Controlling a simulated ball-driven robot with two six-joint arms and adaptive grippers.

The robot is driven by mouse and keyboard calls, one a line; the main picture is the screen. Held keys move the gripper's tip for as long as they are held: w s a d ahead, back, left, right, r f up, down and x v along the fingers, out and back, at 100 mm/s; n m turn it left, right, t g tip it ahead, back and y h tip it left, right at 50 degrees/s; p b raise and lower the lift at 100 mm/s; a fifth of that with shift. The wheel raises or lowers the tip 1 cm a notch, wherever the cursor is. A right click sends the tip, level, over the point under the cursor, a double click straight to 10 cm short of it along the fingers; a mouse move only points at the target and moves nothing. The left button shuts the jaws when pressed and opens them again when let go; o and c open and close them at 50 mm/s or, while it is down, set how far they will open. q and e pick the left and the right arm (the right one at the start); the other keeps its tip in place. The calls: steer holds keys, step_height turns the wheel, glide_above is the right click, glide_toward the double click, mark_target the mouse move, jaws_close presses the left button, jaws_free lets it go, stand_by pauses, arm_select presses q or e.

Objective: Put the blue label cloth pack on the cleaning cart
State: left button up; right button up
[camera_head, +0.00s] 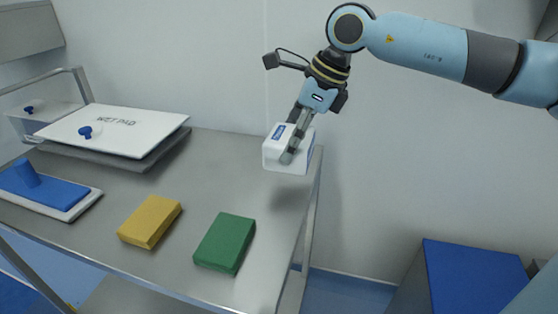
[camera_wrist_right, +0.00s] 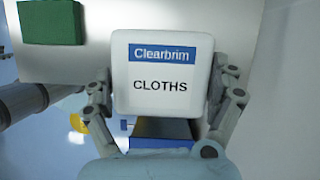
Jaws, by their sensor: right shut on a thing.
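The white cloth pack with a blue label (camera_head: 272,158) is in my right gripper (camera_head: 291,150), at the back right corner of the steel cart top (camera_head: 215,160). In the right wrist view the pack (camera_wrist_right: 160,105) faces me, with "Clearbrim" on its blue label and "CLOTHS" below. The fingers of my right gripper (camera_wrist_right: 160,95) are shut on its two sides. A shadow lies on the cart top below the pack, which looks raised above it; the exact gap is hard to tell. My left gripper is not in view.
A yellow block (camera_head: 150,221) and a green block (camera_head: 225,243) lie near the cart's front edge. A blue-handled pad (camera_head: 48,190) and a white "WET PAD" lidded box (camera_head: 115,128) are at left. The cart's middle is clear. A blue-topped box (camera_head: 470,280) stands at lower right.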

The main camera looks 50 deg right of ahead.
mark_target(284, 134)
steer(key=shift+w+a+f+b, duration=0.8)
steer(key=shift+w+f+b, duration=0.05)
steer(key=shift+w+b, duration=0.15)
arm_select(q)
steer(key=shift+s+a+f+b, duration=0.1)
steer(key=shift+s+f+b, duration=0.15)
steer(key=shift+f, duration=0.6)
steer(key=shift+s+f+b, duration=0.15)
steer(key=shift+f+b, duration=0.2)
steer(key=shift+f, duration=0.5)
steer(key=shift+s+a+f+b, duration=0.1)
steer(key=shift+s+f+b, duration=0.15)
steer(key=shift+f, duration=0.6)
arm_select(e)
steer(key=shift+f, duration=1.9)
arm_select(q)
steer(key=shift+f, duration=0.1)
arm_select(e)
steer(key=shift+f, duration=0.1)
steer(key=o, duration=1.1)
steer(key=shift+c, duration=0.2)
